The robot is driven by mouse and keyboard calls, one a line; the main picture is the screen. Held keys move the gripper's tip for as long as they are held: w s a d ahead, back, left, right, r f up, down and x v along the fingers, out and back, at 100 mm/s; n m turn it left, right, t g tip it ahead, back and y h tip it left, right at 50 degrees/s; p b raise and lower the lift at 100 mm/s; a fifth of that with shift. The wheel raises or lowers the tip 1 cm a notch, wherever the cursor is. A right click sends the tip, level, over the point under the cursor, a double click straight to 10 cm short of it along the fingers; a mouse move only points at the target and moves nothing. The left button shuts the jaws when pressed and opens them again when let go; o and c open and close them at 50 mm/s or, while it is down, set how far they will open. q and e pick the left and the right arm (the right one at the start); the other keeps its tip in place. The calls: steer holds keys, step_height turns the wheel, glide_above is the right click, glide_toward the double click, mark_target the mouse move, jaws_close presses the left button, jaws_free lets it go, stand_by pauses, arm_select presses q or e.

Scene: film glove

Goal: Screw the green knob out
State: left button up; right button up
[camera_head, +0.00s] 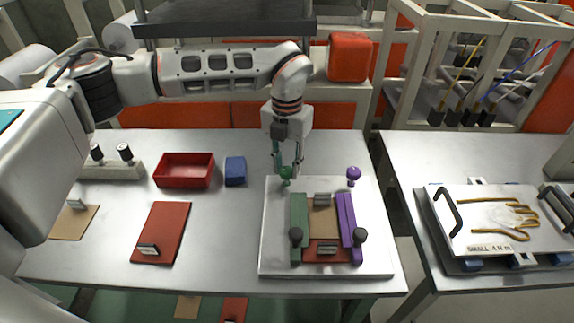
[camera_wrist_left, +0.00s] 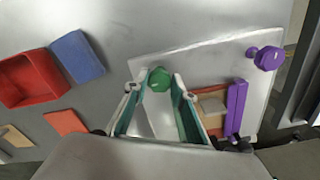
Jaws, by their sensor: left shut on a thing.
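The green knob (camera_head: 286,173) stands at the upper left of a pale square plate (camera_head: 272,262), at the far end of a green bar (camera_head: 299,215). My left gripper (camera_head: 287,170) points down over this corner, its fingertips at the knob. In the left wrist view, the green knob (camera_wrist_left: 159,79) lies between the two fingertips (camera_wrist_left: 154,82), and the fingers are shut on it. Whether its thread is still in the plate cannot be told. A purple knob (camera_head: 353,174) stands at the upper right, beyond a purple bar (camera_head: 348,220). My right gripper is not in view.
On the table (camera_head: 110,240) left of the plate are a red tray (camera_head: 184,184), a blue block (camera_head: 235,171) and a red board (camera_head: 161,222) with a small grip. Two black knobs (camera_head: 296,236) (camera_head: 360,236) stand at the plate's near end. A second table holds a glove-shaped frame (camera_head: 520,215).

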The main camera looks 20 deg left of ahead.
mark_target(287, 170)
arm_select(q)
steer(key=o, duration=1.1)
step_height(287, 170, up, 12)
steer(key=shift+s+f, duration=0.1)
